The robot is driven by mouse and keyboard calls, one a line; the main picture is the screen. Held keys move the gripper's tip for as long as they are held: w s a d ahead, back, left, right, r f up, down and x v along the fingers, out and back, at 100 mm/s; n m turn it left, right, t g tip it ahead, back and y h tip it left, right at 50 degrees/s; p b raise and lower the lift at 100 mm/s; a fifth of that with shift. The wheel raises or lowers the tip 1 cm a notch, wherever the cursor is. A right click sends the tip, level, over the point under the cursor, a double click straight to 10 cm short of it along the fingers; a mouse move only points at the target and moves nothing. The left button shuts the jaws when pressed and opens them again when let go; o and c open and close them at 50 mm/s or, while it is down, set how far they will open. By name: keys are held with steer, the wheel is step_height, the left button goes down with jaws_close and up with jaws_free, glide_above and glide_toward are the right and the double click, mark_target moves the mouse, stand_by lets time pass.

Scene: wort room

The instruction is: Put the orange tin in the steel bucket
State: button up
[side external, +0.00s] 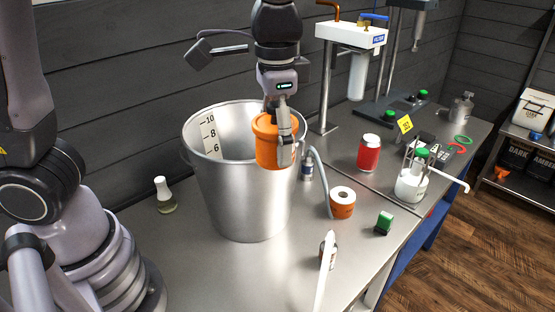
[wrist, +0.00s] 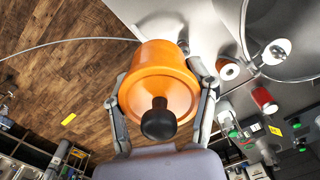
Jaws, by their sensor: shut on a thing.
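The orange tin (side external: 268,143) is held in my gripper (side external: 284,140), in front of the upper right part of the steel bucket (side external: 240,200) in the side view. In the wrist view the tin (wrist: 162,80) fills the middle, with a dark knob on its lid. My gripper's fingers (wrist: 162,98) close on it from both sides. The bucket stands upright on the steel bench and has a volume scale inside its wall. The bucket's rim (wrist: 245,45) shows at the upper right of the wrist view. I cannot tell whether the tin is over the bucket's opening or beside it.
Right of the bucket on the bench (side external: 180,255) stand an orange tape roll (side external: 342,204), a red can (side external: 369,154), a green-topped white bottle (side external: 412,182) and a green block (side external: 384,223). A small flask (side external: 164,196) stands left. A filter stand (side external: 350,40) rises behind.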

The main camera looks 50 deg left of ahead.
steer(key=shift+r, duration=0.9)
steer(key=shift+w+a+n, duration=0.45)
steer(key=shift+w+n, duration=0.05)
steer(key=shift+w, duration=0.25)
steer(key=w+a+n, duration=0.8)
steer(key=a, duration=0.4)
steer(key=w+a+n, duration=0.7)
steer(key=a, duration=0.4)
step_height(320, 180, down, 36)
steer(key=shift+w+d+f, duration=0.1)
steer(key=shift+w+f, duration=0.05)
steer(key=o, duration=1.2)
steer(key=shift+f, duration=0.1)
steer(key=shift+o, duration=0.2)
